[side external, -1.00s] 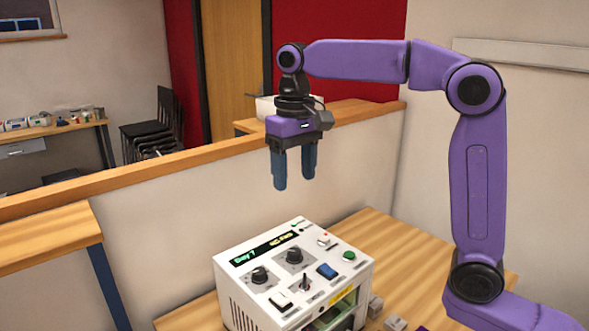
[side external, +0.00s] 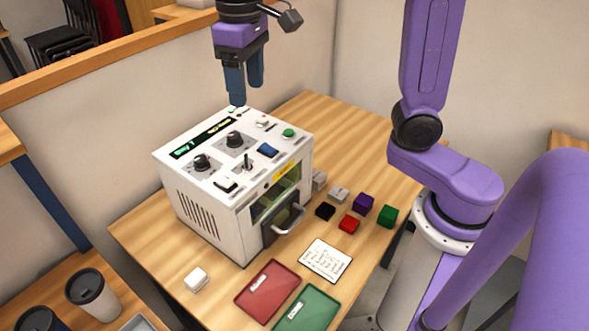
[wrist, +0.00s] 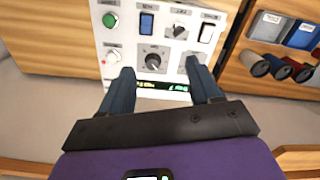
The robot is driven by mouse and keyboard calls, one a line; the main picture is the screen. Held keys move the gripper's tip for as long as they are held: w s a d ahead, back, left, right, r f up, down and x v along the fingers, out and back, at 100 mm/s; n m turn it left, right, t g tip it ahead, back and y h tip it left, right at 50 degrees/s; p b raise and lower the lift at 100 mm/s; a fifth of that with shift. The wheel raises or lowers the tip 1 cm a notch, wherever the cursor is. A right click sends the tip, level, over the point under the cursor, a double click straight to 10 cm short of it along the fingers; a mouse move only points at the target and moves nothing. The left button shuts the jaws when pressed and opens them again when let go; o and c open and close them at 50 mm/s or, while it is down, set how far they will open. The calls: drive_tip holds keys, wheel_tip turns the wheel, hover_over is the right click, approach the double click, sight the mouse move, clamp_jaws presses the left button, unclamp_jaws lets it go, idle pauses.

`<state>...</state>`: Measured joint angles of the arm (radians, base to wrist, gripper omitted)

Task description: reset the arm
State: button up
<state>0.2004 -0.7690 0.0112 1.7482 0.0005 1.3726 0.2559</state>
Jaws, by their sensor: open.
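My gripper (side external: 246,92) hangs pointing down above the back edge of the white laser marker (side external: 215,230). Its two dark blue fingers are apart with nothing between them. In the wrist view my gripper (wrist: 162,88) is also open, with the marker's control panel (wrist: 185,20) beyond the fingertips.
Several small cubes, including a purple one (side external: 363,203) and a green one (side external: 387,215), lie right of the marker. A printed card (side external: 326,260), red tray (side external: 266,291) and green tray (side external: 308,309) lie in front. A white block (side external: 196,279) sits front left. Cups (side external: 93,294) stand lower left.

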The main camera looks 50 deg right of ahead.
drive_tip(key=s+d+f+n, duration=0.4)
drive_tip(key=s+f, duration=0.2)
drive_tip(key=s, duration=0.5)
drive_tip(key=s+d+f+n, duration=0.4)
drive_tip(key=s+f+n, duration=0.1)
drive_tip(key=s, duration=0.6)
drive_tip(key=shift+f, duration=0.4)
